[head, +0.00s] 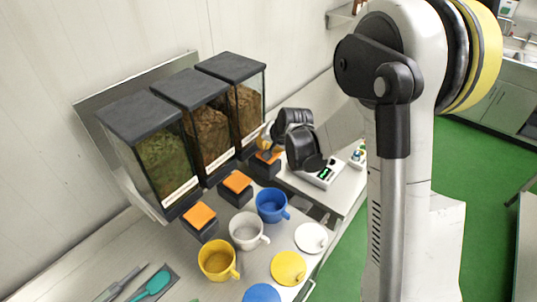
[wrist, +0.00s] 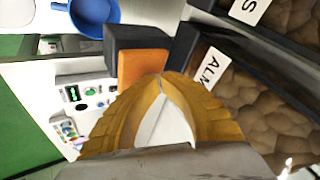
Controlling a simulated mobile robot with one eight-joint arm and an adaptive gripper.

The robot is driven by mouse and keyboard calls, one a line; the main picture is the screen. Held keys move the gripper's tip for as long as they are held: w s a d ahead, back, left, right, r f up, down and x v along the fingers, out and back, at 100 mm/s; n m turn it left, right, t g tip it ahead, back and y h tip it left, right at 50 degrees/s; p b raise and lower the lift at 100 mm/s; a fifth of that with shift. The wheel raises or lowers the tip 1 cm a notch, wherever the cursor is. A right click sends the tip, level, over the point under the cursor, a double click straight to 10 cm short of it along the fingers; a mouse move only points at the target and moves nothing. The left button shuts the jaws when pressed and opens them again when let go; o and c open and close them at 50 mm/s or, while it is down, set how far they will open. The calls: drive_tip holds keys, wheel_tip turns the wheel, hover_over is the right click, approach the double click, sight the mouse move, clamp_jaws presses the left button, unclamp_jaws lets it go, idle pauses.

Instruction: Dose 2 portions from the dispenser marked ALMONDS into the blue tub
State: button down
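The ALMONDS dispenser (wrist: 255,105) is on the right of the wrist view, its label (wrist: 210,68) partly cut off by my finger. It appears to be the far right dispenser (head: 250,108) in the head view. Its dark block (head: 266,168) with an orange top (head: 268,157) stands in front; the orange face also shows in the wrist view (wrist: 143,65). My gripper (wrist: 161,78) has its yellow fingertips together, with nothing seen between them, beside the orange face; contact cannot be told. The blue tub (head: 271,206) stands upright on the counter, apart from my gripper; its inside bottom is not clear.
Two more dispensers (head: 160,155) (head: 208,130) stand to the left, with orange-topped blocks (head: 200,217) (head: 236,182). A white cup (head: 246,232), a yellow cup (head: 217,262) and several round lids (head: 288,268) are near the tub. A scale (head: 322,175) sits right of my gripper.

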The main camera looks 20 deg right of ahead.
drive_tip(key=shift+f+b, duration=1.05)
idle(0.9)
drive_tip(key=shift+r, duration=0.15)
drive_tip(key=shift+r+p, duration=0.9)
drive_tip(key=shift+r, duration=0.45)
drive_tip(key=shift+r+p, duration=1.45)
drive_tip(key=shift+r, duration=1.1)
